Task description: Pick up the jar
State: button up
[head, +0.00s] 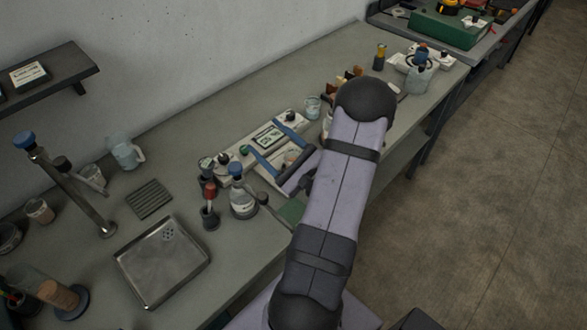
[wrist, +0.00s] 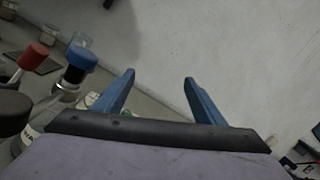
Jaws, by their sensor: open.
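My gripper (head: 260,136) is open, its two blue fingers spread over the bench beside a pale instrument with a display (head: 268,134). In the wrist view my gripper (wrist: 159,76) has only grey wall showing between its fingertips, and it holds nothing. I cannot tell for certain which vessel is the jar. A small clear glass jar (head: 312,107) stands on the bench, up and right of the fingers in the head view. Another small vessel (head: 291,157) with pinkish contents shows between the fingers near the palm, partly hidden.
A blue-capped flask (head: 242,203) and a red-topped dropper bottle (head: 210,215) stand close by; the blue cap (wrist: 82,57) also shows in the wrist view. A metal tray (head: 162,262), ribbed mat (head: 149,198) and clear jug (head: 124,150) lie left. The wall runs behind the bench.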

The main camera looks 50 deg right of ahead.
aim_at(290, 151)
jog(key=s+d+f+m+g+h+b, duration=0.1)
jog(key=d+f+m+h, duration=0.1)
jog(key=f+m, duration=0.1)
jog(key=s+d+f+m+h+b, duration=0.1)
jog(key=d+f+m+h+b, duration=0.1)
jog(key=f, duration=0.3)
jog(key=s+d+f+m+g+h+b, duration=0.1)
jog(key=d+f+m+h+b, duration=0.1)
jog(key=d+f+m, duration=0.1)
jog(key=shift+s+f+m+g, duration=0.1)
jog(key=shift+f+m+g, duration=0.25)
jog(key=shift+f, duration=0.5)
jog(key=shift+d+f+m+b, duration=0.2)
jog(key=shift+f+m+b, duration=0.25)
jog(key=shift+m+b, duration=0.15)
jog(key=shift+w+d+r+p, duration=0.15)
jog(key=shift+w+p, duration=0.25)
jog(key=shift+w, duration=0.15)
jog(key=shift+w+d, duration=0.25)
jog(key=shift+w, duration=0.3)
jog(key=shift+w+d+r+p, duration=0.15)
jog(key=shift+w+p, duration=0.25)
jog(key=shift+p, duration=0.2)
jog(key=shift+p+x, duration=0.95)
jog(key=shift+x, duration=1.2)
